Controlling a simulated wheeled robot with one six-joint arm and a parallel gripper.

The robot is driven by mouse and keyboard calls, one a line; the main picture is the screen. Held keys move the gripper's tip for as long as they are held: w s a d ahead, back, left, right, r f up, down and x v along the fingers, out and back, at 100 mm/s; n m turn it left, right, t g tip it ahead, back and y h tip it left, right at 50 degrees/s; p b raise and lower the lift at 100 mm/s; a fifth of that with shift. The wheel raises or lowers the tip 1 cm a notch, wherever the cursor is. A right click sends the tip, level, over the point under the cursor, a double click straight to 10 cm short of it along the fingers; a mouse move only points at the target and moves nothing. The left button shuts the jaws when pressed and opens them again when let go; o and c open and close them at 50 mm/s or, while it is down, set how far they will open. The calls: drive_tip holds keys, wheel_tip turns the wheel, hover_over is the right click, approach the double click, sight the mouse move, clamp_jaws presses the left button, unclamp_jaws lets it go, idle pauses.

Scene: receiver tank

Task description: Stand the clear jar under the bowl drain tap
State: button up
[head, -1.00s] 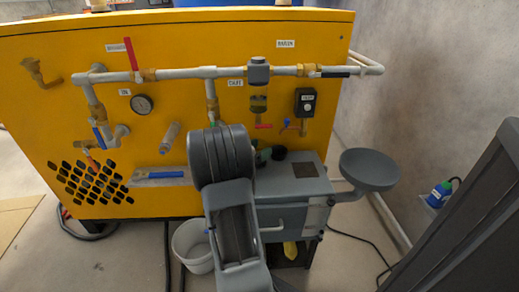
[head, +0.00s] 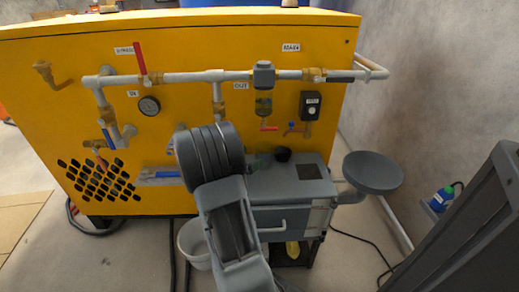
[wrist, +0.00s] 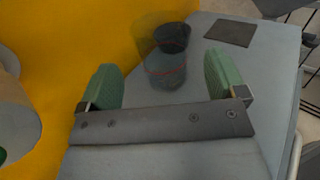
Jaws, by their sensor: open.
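The clear jar (wrist: 163,66) stands upright on the grey cart top in the wrist view, with a thin red line around it. My gripper (wrist: 166,80) is open, its green fingertips low on either side of the jar, which sits a little ahead of them. No contact with the jar shows. In the head view my arm hides most of the gripper, and the jar is hard to make out. The clear drain bowl (head: 264,104) hangs under a grey filter head on the pipe, with a red-handled tap (head: 269,128) below it.
A dark cup (head: 283,154) stands behind the jar on the cart top (head: 262,185), near a dark square patch (head: 311,172). A grey round dish (head: 372,172) sticks out at the cart's right. A white bucket (head: 194,245) stands on the floor. The yellow panel (head: 200,45) rises close behind.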

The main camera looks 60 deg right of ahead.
drive_tip(key=p+v, duration=0.1)
drive_tip(key=v, duration=0.4)
drive_tip(key=s+a+m+y, duration=0.1)
drive_tip(key=a, duration=0.1)
drive_tip(key=s+a+m+y, duration=0.1)
drive_tip(key=a+m+y, duration=0.1)
drive_tip(key=a, duration=0.1)
drive_tip(key=a+m+y, duration=0.2)
drive_tip(key=shift+s+a+r, duration=0.15)
drive_tip(key=shift+s+a, duration=0.15)
drive_tip(key=shift+s, duration=0.1)
drive_tip(key=a+m+t+y, duration=0.8)
drive_tip(key=a+y, duration=0.4)
drive_tip(key=a, duration=1.2)
drive_tip(key=shift+s+a+r+m, duration=0.35)
drive_tip(key=shift+s+m, duration=0.1)
drive_tip(key=shift+m, duration=0.25)
drive_tip(key=shift+r, duration=0.1)
